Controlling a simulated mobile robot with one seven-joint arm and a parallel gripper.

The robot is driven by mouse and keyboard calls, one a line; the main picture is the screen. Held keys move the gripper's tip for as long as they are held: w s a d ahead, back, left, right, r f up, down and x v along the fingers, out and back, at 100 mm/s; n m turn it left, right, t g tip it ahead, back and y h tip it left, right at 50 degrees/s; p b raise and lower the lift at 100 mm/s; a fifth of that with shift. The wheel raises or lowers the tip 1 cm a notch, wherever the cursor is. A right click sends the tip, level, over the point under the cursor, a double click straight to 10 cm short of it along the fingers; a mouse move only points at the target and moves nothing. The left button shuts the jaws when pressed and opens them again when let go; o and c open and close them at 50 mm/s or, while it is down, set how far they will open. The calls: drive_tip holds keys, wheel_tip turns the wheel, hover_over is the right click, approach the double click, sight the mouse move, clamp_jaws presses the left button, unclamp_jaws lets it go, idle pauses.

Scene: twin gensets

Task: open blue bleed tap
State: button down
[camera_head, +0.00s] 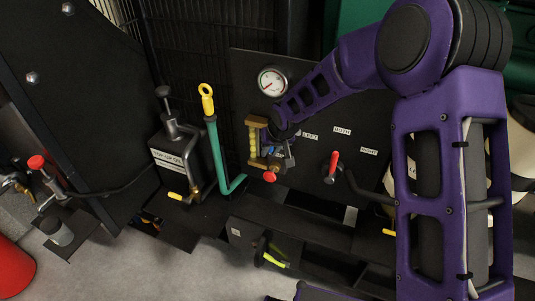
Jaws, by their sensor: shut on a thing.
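My gripper (277,147) is at the dark upright panel, beside a brass fitting with a yellow-green sight glass (253,142). A small patch of blue, the blue bleed tap (266,150), shows right at the fingers, and my gripper is shut on it. The wrist and fingers hide most of the tap, so its handle angle cannot be made out. A red knob (270,176) sits just below the gripper.
A pressure gauge (272,81) is above the gripper. A red-handled lever (333,165) stands to the right, near white labels. A green pipe with a yellow ring top (207,100) and a black hand pump (172,130) stand left. Grey floor (190,270) is open at lower left.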

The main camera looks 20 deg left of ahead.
drive_tip(key=shift+d+r+n+h+b, duration=0.1)
drive_tip(key=shift+d+n+h+b, duration=0.2)
drive_tip(key=shift+h, duration=1.25)
drive_tip(key=shift+d+n+h+b, duration=0.1)
drive_tip(key=shift+d+n+h, duration=0.25)
drive_tip(key=shift+h, duration=1.2)
drive_tip(key=c, duration=0.8)
unclamp_jaws()
drive_tip(key=shift+d, duration=0.1)
drive_tip(key=p+v, duration=0.1)
drive_tip(key=v, duration=1.6)
drive_tip(key=shift+w+a+r+p, duration=0.2)
drive_tip(key=shift+a+p, duration=0.05)
drive_tip(key=shift+p, duration=0.1)
